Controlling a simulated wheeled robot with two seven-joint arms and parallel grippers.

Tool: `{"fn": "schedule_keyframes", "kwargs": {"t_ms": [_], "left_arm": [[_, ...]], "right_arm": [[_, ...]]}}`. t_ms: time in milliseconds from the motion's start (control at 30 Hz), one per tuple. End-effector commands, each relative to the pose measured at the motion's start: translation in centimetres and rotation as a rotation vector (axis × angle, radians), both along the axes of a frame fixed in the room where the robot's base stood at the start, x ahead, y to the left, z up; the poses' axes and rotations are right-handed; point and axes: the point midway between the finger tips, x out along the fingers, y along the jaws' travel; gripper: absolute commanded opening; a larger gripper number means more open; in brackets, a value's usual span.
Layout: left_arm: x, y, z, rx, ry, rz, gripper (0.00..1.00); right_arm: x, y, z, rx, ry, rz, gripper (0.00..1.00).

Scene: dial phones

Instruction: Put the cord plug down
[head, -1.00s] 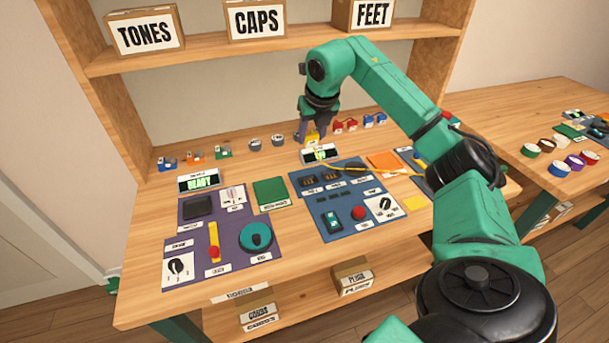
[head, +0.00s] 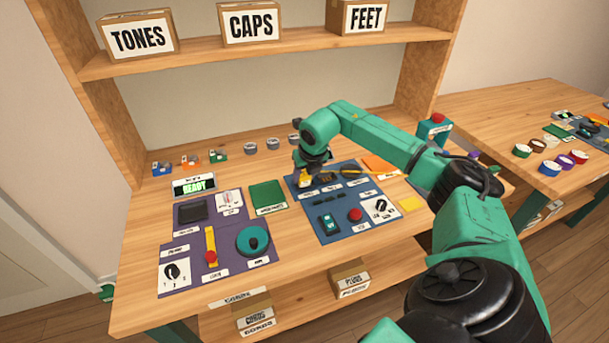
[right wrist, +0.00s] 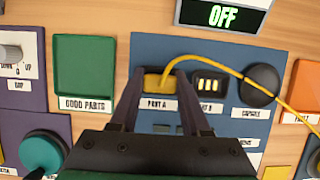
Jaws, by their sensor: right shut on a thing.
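The yellow cord plug (right wrist: 156,84) is between the fingertips of my right gripper (right wrist: 161,78), over the spot labelled PORT A on the blue mat (right wrist: 225,122). My right gripper (head: 306,180) is shut on the plug (head: 303,182) low over the mat's upper left corner. The yellow cord (right wrist: 220,67) runs from the plug to the right, past the second port (right wrist: 210,83) and over the dark round capsule spot (right wrist: 258,85). I cannot tell whether the plug is seated in PORT A or just above it. My left gripper is not in view.
A green GOOD PARTS tray (right wrist: 84,67) lies left of the blue mat. A display reading OFF (right wrist: 222,15) stands behind it. The purple mat (head: 188,246) is on the left and an orange tray (head: 379,164) on the right. Bare wood lies in front.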

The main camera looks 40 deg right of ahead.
Motion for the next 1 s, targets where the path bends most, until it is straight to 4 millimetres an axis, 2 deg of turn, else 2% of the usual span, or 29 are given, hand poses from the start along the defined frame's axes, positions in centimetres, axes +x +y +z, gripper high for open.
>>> {"fn": "schedule_keyframes", "kwargs": {"t_ms": [267,300,333,367,467,600,633,900,1000], "left_arm": [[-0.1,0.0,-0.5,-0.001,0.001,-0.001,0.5],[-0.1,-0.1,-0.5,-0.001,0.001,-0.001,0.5],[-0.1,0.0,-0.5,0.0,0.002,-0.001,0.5],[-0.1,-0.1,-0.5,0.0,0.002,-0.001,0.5],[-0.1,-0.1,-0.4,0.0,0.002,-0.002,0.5],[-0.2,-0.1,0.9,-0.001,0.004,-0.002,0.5],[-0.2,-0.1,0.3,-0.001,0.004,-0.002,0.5],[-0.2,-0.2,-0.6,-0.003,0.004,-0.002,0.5],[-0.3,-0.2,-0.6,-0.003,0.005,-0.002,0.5]], "right_arm": [[-0.2,0.1,-1.0,0.0,0.01,0.0,0.0],[-0.2,0.1,-1.1,0.0,0.012,0.001,0.62],[-0.3,0.1,-1.1,0.0,0.014,0.0,0.73],[-0.3,0.1,-1.2,0.0,0.015,0.0,0.77],[-0.3,0.1,-1.1,0.001,0.018,0.001,0.77],[-0.4,0.2,0.7,0.001,0.018,0.002,0.77],[-0.6,0.2,0.8,0.001,0.015,0.002,0.77],[-3.2,1.1,8.2,-0.002,0.005,0.0,0.77],[-3.9,1.4,10.2,0.0,0.004,0.001,0.77]]}}
